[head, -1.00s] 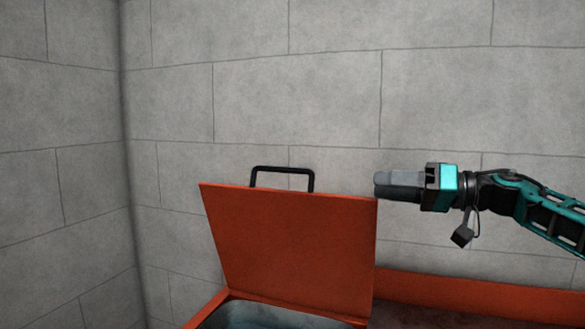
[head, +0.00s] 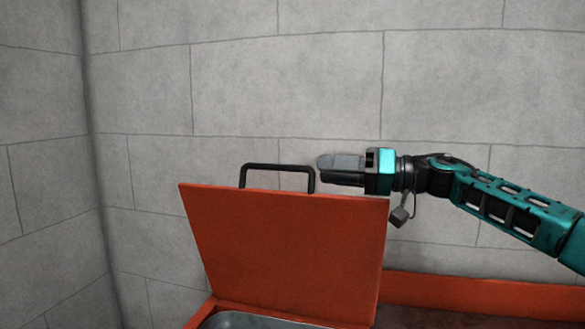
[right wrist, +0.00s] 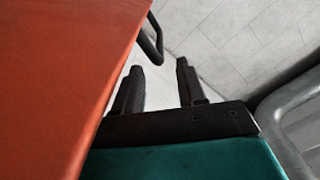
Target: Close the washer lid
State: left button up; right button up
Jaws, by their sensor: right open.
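The orange washer lid (head: 285,255) stands raised, with a black bar handle (head: 277,167) on its top edge. Below it the grey inside of the washer (head: 255,321) shows at the bottom of the head view. My right gripper (head: 322,168) is just right of the handle, above the lid's top right edge, pointing left. In the right wrist view its fingers (right wrist: 160,80) are apart with nothing between them. The lid (right wrist: 60,80) fills the left of that view, and part of the handle (right wrist: 151,40) shows beyond the fingers. My left gripper is not in view.
A grey block wall (head: 290,80) stands behind the lid, with a corner at the left. An orange ledge (head: 480,291) runs right of the lid, low down. A grey curved bar (right wrist: 275,115) shows at the right of the right wrist view.

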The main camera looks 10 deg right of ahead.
aim_at(293, 169)
jog(key=x, duration=0.8)
jog(key=shift+c, duration=0.2)
grip_shut()
